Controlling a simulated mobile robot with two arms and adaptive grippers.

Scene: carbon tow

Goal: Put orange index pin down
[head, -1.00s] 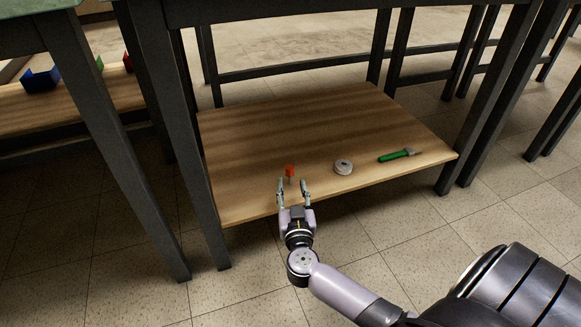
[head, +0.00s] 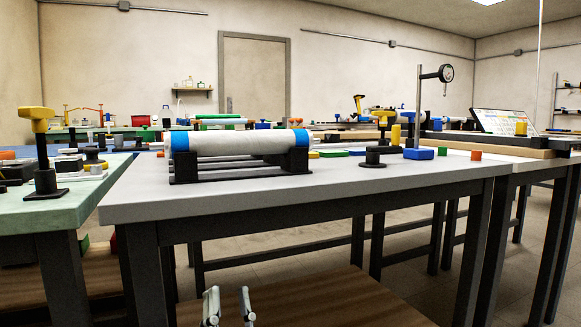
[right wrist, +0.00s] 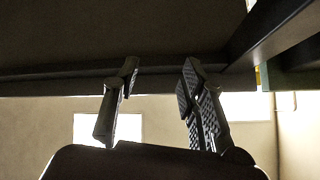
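My right gripper (head: 229,305) shows at the bottom of the head view, low in front of the wooden lower shelf (head: 310,300) under the near table. Its two fingers point up and stand apart. In the right wrist view the fingers (right wrist: 160,103) are spread, with nothing between them. The orange index pin that stood on the lower shelf earlier cannot be made out now. A small orange piece (head: 476,155) lies on the tabletop at the right; I cannot tell what it is. My left gripper is not in view.
The grey tabletop (head: 330,182) above the shelf bears a white roll (head: 242,143) on a black stand. A dial gauge (head: 446,73) stands on a blue base. Dark table legs (head: 140,270) bound the shelf. A green table (head: 70,205) is at the left.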

